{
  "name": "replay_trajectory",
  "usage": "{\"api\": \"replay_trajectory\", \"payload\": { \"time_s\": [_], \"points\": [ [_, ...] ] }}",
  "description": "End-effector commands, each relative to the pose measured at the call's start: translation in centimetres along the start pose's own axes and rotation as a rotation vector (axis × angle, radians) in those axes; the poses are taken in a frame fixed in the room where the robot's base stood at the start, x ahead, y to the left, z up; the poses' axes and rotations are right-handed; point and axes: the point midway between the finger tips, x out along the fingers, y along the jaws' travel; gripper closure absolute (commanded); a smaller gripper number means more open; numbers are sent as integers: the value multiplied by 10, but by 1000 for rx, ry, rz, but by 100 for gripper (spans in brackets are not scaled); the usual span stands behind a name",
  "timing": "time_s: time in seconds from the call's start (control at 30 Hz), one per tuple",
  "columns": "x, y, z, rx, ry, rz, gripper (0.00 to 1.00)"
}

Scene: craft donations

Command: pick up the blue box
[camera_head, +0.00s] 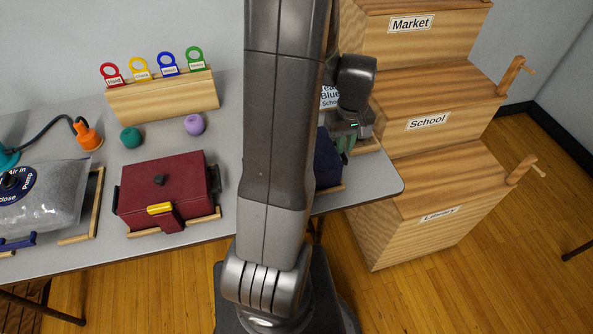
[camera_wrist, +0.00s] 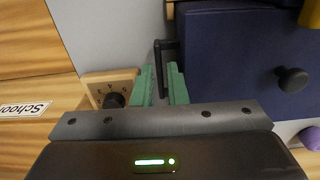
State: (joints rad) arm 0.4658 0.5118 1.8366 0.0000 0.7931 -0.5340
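The blue box (camera_head: 325,162) stands near the right end of the grey table in the head view, mostly hidden behind my arm. In the wrist view the dark blue box (camera_wrist: 235,65) fills the upper right, with a black knob (camera_wrist: 292,80) on it and a black side handle (camera_wrist: 160,68) at its left. My gripper (camera_wrist: 161,84) has its green fingers on either side of this handle, with little or no gap showing, and looks shut on it. In the head view my gripper (camera_head: 345,142) is at the box's right side.
A dark red box (camera_head: 165,190) with a yellow latch stands left on the table. A bag (camera_head: 45,200) lies in a wooden holder farther left. Green (camera_head: 131,137) and purple (camera_head: 194,124) balls sit behind. Wooden stepped bins (camera_head: 430,115) stand close right of my gripper.

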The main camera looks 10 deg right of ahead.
Motion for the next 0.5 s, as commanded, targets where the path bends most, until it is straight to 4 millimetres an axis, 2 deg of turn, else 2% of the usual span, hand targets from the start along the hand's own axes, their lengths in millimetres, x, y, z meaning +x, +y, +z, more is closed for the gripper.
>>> {"api": "replay_trajectory", "payload": {
  "time_s": [0.3, 0.5],
  "points": [
    [42, 1, 2, 0, -1, -1, 87],
    [50, 1, 2, 1, 3, 0, 87]
  ]
}}
